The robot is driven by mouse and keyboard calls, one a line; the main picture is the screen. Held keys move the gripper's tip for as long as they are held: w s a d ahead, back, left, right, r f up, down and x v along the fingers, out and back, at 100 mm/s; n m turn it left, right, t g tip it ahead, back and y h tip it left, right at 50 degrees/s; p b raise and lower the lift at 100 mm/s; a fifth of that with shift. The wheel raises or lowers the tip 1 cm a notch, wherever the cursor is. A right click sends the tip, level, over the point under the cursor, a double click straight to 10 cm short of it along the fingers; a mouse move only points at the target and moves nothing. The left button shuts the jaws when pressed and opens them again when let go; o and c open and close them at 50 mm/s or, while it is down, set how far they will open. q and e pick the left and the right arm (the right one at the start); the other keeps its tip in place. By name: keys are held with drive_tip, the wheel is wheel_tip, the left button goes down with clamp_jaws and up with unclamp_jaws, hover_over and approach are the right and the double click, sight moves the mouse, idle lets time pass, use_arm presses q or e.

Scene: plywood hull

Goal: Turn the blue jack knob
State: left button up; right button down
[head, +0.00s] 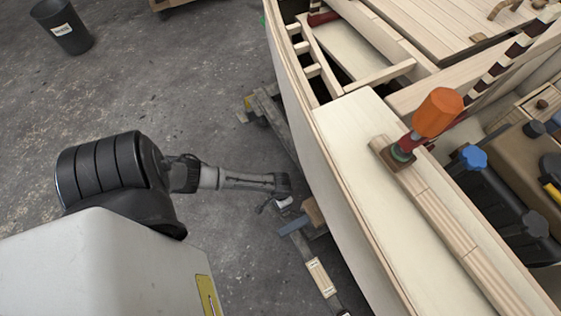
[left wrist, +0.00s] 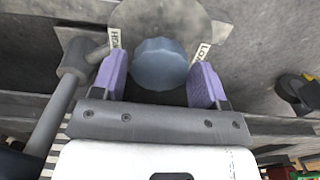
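In the left wrist view, the blue jack knob (left wrist: 159,64) is round with a scalloped rim. It sits in front of a grey round plate (left wrist: 182,18) with labels at both sides, the left one reading roughly HIGH and the right one partly hidden. My left gripper (left wrist: 161,76) has its two purple fingers on either side of the knob, with narrow gaps visible, so it looks open around it. In the head view, my left gripper (head: 284,203) is low beside the hull, and I cannot make out the knob there. My right gripper is not in view.
The wooden hull (head: 335,195) fills the right side. An orange-handled tool (head: 437,112) stands on its plank. A different blue knob (head: 473,157) sits on a black container inside. Wooden supports (head: 321,277) stand below the hull. A dark bin (head: 62,27) is far left; the floor between is clear.

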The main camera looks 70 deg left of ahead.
use_arm(q)
drive_tip(key=c, duration=0.6)
drive_tip(key=shift+r+m+p, duration=0.15)
drive_tip(key=shift+m+p, duration=0.15)
drive_tip(key=shift+p, duration=0.15)
drive_tip(key=shift+r+m+p, duration=0.1)
drive_tip(key=shift+m+p, duration=0.9)
drive_tip(key=shift+p, duration=0.05)
drive_tip(key=shift+m+p, duration=0.6)
drive_tip(key=shift+m, duration=0.4)
drive_tip(key=m+p, duration=0.1)
drive_tip(key=m, duration=0.1)
drive_tip(key=shift+m, duration=0.3)
drive_tip(key=m, duration=0.3)
drive_tip(key=m+p, duration=0.1)
drive_tip(key=shift+f+m, duration=0.25)
drive_tip(key=shift+m, duration=0.05)
drive_tip(key=m, duration=0.4)
drive_tip(key=shift+m, duration=1.2)
